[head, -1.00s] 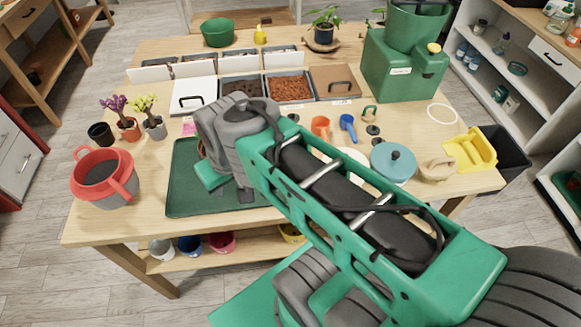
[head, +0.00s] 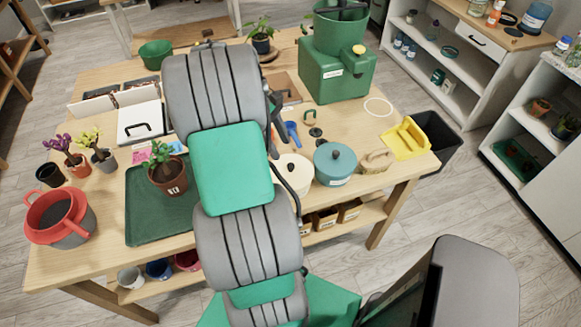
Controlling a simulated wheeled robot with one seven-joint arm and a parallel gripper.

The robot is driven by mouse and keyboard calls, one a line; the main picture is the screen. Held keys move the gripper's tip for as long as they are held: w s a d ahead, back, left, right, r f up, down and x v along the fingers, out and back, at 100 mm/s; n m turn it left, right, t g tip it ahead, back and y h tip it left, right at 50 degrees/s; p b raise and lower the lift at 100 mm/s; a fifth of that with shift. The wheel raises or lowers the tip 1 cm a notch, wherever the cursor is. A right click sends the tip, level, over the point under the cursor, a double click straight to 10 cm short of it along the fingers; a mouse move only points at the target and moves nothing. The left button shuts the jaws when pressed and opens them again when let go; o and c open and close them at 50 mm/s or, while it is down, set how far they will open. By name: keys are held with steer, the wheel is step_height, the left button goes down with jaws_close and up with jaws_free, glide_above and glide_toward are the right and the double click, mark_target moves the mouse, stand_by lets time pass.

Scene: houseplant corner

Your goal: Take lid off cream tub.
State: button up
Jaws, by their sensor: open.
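The cream tub (head: 299,175) stands near the front edge of the table, right of my arm.
A blue scoop (head: 292,134) lies behind. A potted plant (head: 169,178) stands on the green tray (head: 145,222). A red-rimmed bucket (head: 62,219) is at front left.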

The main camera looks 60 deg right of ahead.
mark_target(291, 165)
steer(key=x, duration=0.7)
steer(key=shift+s+d+f, duration=0.2)
steer(key=shift+c, duration=0.5)
jaws_close()
